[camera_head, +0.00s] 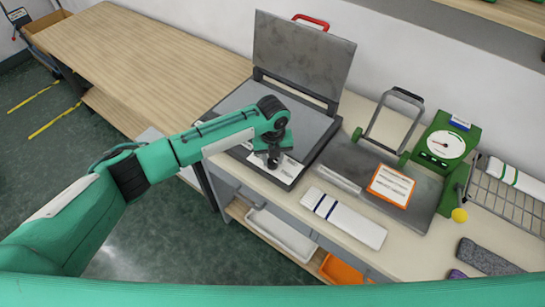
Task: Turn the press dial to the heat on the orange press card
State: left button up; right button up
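The orange press card (391,186), a white sheet with an orange border and small text too fine to read, lies on a grey metal plate right of centre. The press (304,60) stands open, its grey lid raised with a red handle. My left gripper (273,164) points down over the front right part of the press's lower plate, above a white printed sheet (290,168) that it partly covers. Its dark fingers are too small to tell open from shut. I cannot make out a press dial; the gripper may hide it. My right gripper is not in view.
A green machine (437,155) with a round white gauge and yellow knob stands at right. A folded white cloth with blue stripes (343,217) lies at the front. A wire rack (507,200) is far right. The wooden tabletop (150,60) at left is clear.

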aim_at(273, 160)
pick_arm(q)
jog(key=o, duration=0.4)
jog(key=shift+r, duration=0.1)
jog(key=shift+o, duration=0.2)
notch_tip(273, 160, up, 14)
jog(key=b, duration=0.3)
jog(key=shift+f, duration=0.2)
